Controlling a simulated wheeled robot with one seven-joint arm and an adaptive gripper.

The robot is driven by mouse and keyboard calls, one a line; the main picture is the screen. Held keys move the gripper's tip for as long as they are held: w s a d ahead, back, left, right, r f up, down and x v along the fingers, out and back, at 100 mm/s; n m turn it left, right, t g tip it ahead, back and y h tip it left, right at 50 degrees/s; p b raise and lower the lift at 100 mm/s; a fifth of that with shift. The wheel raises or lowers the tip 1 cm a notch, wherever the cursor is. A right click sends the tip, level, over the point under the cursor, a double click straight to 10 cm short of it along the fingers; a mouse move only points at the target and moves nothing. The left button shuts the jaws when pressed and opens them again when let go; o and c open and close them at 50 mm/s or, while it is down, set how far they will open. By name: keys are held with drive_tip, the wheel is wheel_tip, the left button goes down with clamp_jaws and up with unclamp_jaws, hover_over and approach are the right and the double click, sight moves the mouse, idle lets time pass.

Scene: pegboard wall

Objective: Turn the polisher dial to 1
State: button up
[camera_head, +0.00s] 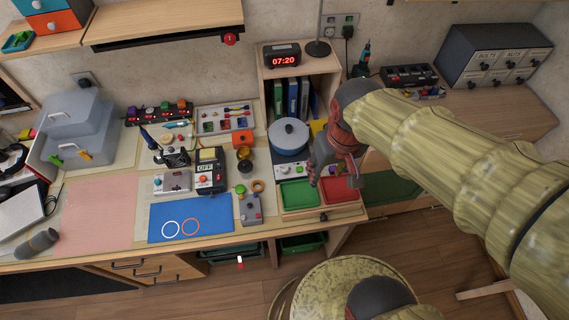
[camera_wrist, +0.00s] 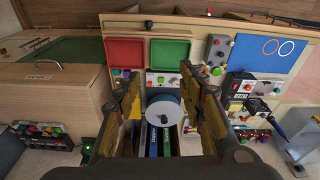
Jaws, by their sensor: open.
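What looks like the polisher is a unit with a round blue-grey disc (camera_head: 289,134) and a pale front panel (camera_head: 290,170) bearing small knobs. It stands in the wooden cubby, behind the green and red trays. The disc (camera_wrist: 164,112) and panel (camera_wrist: 161,80) also show in the wrist view, between my fingers. The dial's number cannot be read. My gripper (camera_head: 333,178) is open and empty, just right of the panel and above the trays in the head view. In the wrist view, my gripper (camera_wrist: 160,72) has a finger on each side of the panel.
A green tray (camera_head: 299,194) and a red tray (camera_head: 340,190) lie in front of the panel. A grey button box (camera_head: 249,208) and a meter (camera_head: 210,170) stand to the left. Cubby walls, binders (camera_head: 292,96) and a clock (camera_head: 283,56) are close behind.

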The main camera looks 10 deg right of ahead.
drive_tip(key=w+a+f+n+g+p, duration=0.1)
drive_tip(key=w+a+f+g, duration=0.15)
drive_tip(key=w+f, duration=0.55)
drive_tip(key=w+a+f+n+g+p, duration=0.1)
drive_tip(key=w+a+f+n, duration=0.3)
drive_tip(key=f, duration=0.6)
drive_tip(key=m+t, duration=0.2)
hover_over(285, 168)
drive_tip(key=shift+a+f, duration=0.1)
drive_tip(key=shift+f, duration=0.05)
drive_tip(key=shift+n, duration=0.3)
drive_tip(key=shift+f+b, duration=0.65)
drive_tip(key=shift+f, duration=3.2)
drive_tip(key=shift+c, duration=0.8)
clamp_jaws()
